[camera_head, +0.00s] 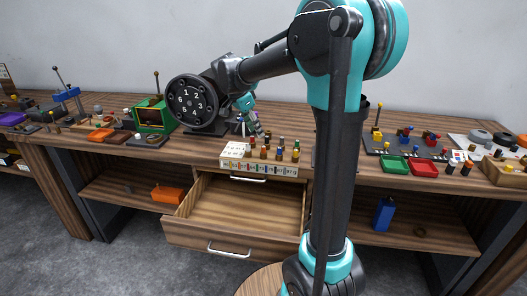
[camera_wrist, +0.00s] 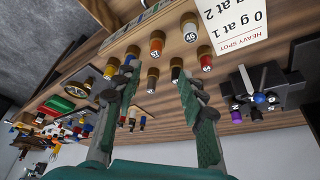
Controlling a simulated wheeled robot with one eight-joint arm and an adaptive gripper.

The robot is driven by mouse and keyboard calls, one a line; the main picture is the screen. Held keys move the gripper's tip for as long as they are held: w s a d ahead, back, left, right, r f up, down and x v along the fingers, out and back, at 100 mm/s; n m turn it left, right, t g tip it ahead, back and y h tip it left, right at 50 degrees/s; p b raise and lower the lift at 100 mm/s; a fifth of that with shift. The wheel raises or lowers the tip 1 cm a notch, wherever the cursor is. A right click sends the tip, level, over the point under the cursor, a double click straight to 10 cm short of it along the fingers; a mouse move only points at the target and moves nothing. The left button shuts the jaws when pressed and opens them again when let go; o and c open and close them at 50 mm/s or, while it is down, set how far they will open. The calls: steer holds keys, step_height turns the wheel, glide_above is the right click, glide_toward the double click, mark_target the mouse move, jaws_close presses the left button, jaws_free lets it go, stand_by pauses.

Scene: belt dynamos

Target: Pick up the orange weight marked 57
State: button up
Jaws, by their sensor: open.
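In the head view my gripper (camera_head: 258,131) is above and behind the rack, partly hard to make out.
A white card (camera_wrist: 235,22) reading "HEAVY SPOT" lies near the weights. An open empty drawer (camera_head: 235,207) juts out below the rack. A black dial with numbers (camera_head: 192,104) and a green box (camera_head: 153,116) are to the left. Green and red trays (camera_head: 424,170) are to the right.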

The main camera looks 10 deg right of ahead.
mark_target(263, 147)
steer(key=shift+s+x, duration=0.15)
steer(key=shift+x, duration=1.85)
steer(key=shift+s+x, duration=0.2)
steer(key=shift+x, duration=1.75)
steer(key=shift+d, duration=0.1)
steer(key=shift+c, duration=0.2)
jaws_close()
